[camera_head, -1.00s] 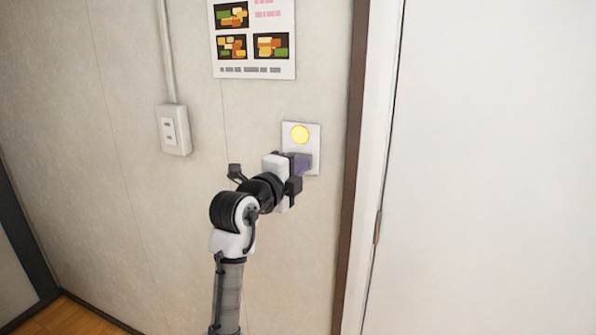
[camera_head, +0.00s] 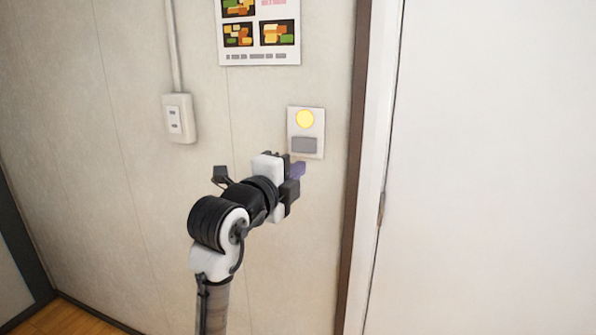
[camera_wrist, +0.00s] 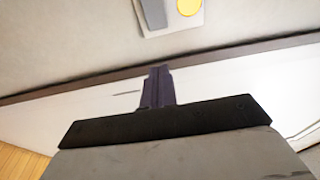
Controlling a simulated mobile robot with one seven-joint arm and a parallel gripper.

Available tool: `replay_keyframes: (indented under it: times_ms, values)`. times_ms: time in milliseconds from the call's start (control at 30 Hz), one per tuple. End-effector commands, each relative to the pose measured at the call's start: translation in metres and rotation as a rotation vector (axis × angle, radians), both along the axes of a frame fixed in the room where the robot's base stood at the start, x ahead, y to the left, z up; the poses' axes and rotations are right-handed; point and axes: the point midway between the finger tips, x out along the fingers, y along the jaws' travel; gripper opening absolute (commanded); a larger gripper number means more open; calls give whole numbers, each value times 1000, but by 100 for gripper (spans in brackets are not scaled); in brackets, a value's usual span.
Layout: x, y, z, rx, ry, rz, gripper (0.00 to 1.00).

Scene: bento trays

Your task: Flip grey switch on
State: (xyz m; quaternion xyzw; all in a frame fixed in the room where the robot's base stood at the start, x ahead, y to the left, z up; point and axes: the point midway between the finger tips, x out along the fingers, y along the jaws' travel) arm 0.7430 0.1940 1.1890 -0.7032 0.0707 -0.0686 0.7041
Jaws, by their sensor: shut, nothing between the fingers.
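The grey switch (camera_head: 304,145) is a rectangular rocker on a white wall plate (camera_head: 320,133). A round yellow lamp (camera_head: 305,119) glows above it on the same plate. In the wrist view the grey switch (camera_wrist: 153,14) and the yellow lamp (camera_wrist: 189,7) show at the top edge, partly cut off. My gripper (camera_head: 299,170) is shut and empty, its purple fingers together. It is just below the plate in the head view, and the switch face is uncovered. In the wrist view the fingers (camera_wrist: 158,86) are apart from the switch.
A white outlet box (camera_head: 179,118) with a conduit is on the wall to the left. A food poster (camera_head: 260,58) hangs above the plate. A brown door frame (camera_head: 356,170) and a white door (camera_head: 490,170) stand to the right.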

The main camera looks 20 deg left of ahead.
Motion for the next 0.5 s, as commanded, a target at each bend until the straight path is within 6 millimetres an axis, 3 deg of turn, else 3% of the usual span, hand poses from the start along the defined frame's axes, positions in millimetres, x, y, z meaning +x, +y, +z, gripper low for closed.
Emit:
replay_keyframes:
  times_ms: [200,500]
  values:
    - [-24,-2,0,0,-1,1,0]
    - [-28,-3,1,0,-1,1,0]
